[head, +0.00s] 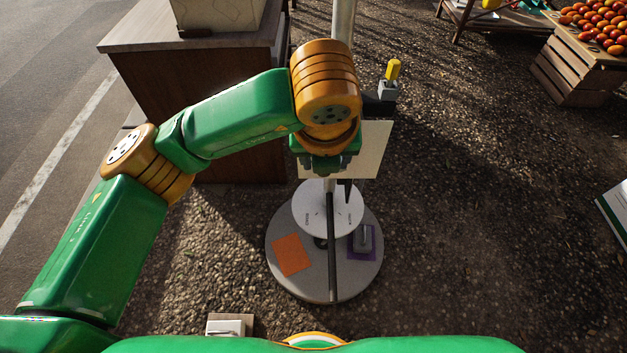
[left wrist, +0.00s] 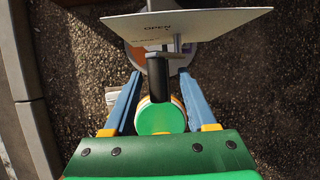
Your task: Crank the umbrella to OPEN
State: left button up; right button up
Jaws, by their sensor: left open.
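The umbrella's pale pole (head: 343,22) rises at the top middle of the head view, partly hidden by my left arm. A pale plate (head: 372,148) sits by the pole; in the left wrist view the plate (left wrist: 205,22) bears the word OPEN.
The umbrella's round grey base (head: 300,285) stands on gravel, with an orange square and a purple square. A yellow-topped grey piece (head: 393,70) sticks out right of the pole. A wooden counter (head: 130,30) stands behind left; a fruit crate (head: 575,75) stands at right.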

pick_arm(q)
jog(key=p+v, duration=0.3)
jog(key=v, duration=0.3)
jog(key=shift+s+r, duration=0.1)
jog(key=shift+r, duration=0.05)
